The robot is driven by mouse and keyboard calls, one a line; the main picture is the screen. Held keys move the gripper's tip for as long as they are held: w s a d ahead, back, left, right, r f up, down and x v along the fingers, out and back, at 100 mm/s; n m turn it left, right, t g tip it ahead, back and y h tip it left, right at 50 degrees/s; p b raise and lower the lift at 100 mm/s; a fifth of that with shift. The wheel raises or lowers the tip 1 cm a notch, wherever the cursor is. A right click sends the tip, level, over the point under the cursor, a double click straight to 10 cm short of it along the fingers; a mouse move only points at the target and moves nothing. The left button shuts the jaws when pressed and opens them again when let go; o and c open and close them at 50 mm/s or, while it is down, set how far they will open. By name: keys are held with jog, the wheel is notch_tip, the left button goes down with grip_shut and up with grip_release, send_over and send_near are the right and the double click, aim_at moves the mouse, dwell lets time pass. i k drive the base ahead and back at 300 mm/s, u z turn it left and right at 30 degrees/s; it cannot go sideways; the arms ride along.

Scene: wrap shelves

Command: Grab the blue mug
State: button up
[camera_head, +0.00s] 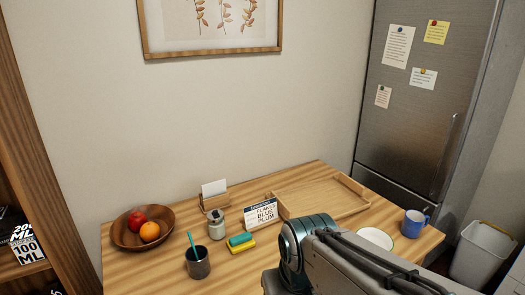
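The blue mug (413,224) stands upright on the right end of the wooden table, with its handle toward the right. It is to the right of a white plate (375,238) and apart from it. My arm reaches into the picture at the lower middle, left of the mug and in front of the plate. My gripper itself does not show, so its opening and its distance from the mug cannot be seen.
A wooden tray (283,203) lies behind the plate. A fridge (410,130) and a bin (481,256) are at the right.

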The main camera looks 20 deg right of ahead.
aim_at(416, 224)
jog(key=z, duration=2.55)
jog(key=i, duration=2.6)
jog(key=u, duration=3)
